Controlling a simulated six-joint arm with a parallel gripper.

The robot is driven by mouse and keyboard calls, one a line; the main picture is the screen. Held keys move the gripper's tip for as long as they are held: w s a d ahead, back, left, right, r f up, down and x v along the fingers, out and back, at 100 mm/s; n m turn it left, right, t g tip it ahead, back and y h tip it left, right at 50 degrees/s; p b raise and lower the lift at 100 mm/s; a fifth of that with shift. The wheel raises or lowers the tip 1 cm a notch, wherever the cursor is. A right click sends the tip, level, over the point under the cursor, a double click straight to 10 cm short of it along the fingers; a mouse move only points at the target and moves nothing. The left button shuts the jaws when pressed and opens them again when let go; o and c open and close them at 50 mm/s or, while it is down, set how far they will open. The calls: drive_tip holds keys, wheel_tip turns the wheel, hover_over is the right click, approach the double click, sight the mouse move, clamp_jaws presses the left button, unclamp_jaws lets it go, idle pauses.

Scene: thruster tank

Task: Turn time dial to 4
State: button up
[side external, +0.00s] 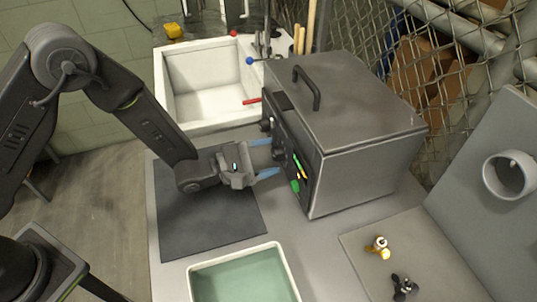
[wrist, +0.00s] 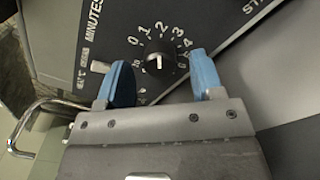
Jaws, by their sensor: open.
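The time dial (wrist: 160,64) is a small black knob with a white pointer mark, on a dark panel labelled MINUTES with white numbers around it. The 4 is at its upper right in the wrist view; I cannot tell surely which number the mark points to. My gripper (wrist: 160,60) is open, with one blue finger on each side of the dial; I see no clear contact. In the side view my gripper (side external: 264,158) faces the front panel of the grey metal box (side external: 370,145), its fingers partly in front of the knobs.
A white sink (side external: 172,90) stands behind. A dark mat (side external: 205,220) and a tray of greenish liquid (side external: 195,275) lie in front. Small parts (side external: 378,247) lie on the right.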

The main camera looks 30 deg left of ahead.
drive_tip(key=shift+w+d, duration=0.2)
drive_tip(key=shift+w, duration=0.05)
drive_tip(key=shift+c, duration=0.4)
drive_tip(key=c, duration=0.8)
drive_tip(key=shift+c, duration=0.2)
drive_tip(key=m, duration=0.5)
drive_tip(key=shift+m, duration=0.3)
drive_tip(key=m, duration=0.5)
drive_tip(key=shift+m, duration=0.3)
